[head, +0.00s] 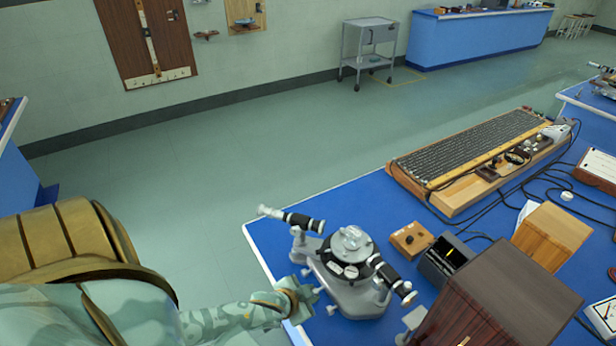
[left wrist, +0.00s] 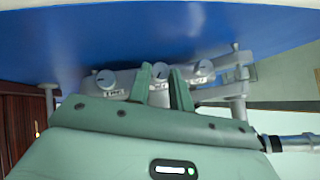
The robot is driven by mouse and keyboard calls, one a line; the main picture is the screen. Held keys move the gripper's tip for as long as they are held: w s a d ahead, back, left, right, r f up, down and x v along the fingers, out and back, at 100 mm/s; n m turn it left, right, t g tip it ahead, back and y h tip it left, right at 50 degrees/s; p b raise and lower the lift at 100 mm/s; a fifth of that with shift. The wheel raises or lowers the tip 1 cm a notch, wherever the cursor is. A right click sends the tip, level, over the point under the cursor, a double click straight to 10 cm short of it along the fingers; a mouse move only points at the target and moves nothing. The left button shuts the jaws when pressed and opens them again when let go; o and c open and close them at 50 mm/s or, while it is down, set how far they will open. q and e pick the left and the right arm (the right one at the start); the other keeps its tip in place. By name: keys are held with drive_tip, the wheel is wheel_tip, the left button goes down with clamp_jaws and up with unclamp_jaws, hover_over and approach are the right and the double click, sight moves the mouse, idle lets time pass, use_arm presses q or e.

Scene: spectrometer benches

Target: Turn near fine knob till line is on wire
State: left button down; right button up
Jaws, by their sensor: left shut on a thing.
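The grey spectrometer (head: 352,290) stands near the front left corner of the blue bench, with two black-and-silver tubes and a round glass-topped table. My left gripper (head: 298,298) is at its near left side, low by the base. In the left wrist view, the two green fingers (left wrist: 162,90) are closed around a small grey knob (left wrist: 160,74) on the spectrometer. Another knob (left wrist: 106,80) sits to the left and one (left wrist: 204,68) to the right, both apart from the fingers. The line and the wire cannot be seen. My right gripper is not in view.
A dark brown wooden box (head: 500,300) stands right of the spectrometer, with a small grey stand (head: 412,322) beside it. A small wooden block (head: 411,239) and an open black box (head: 445,260) are behind. Cables lie at right. The bench's left edge (head: 262,262) is close.

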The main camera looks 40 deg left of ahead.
use_arm(q)
drive_tip(key=shift+s+d+f+m+y+b, duration=0.1)
drive_tip(key=shift+d+f+m+y+b, duration=0.15)
drive_tip(key=shift+y+b, duration=0.35)
drive_tip(key=shift+f+m+t+y+b, duration=0.15)
drive_tip(key=shift+m+t+y+b, duration=0.3)
drive_tip(key=shift+b, duration=0.35)
drive_tip(key=shift+t+y+b, duration=0.25)
drive_tip(key=shift+y+b, duration=0.2)
drive_tip(key=shift+b, duration=0.25)
drive_tip(key=shift+d+m+y+b, duration=0.1)
drive_tip(key=shift+m+y+b, duration=0.25)
drive_tip(key=shift+b, duration=0.25)
drive_tip(key=shift+r, duration=0.2)
drive_tip(key=c, duration=1.3)
unclamp_jaws()
drive_tip(key=shift+o, duration=0.2)
drive_tip(key=p+v, duration=0.1)
drive_tip(key=v, duration=1.5)
drive_tip(key=shift+s, duration=0.25)
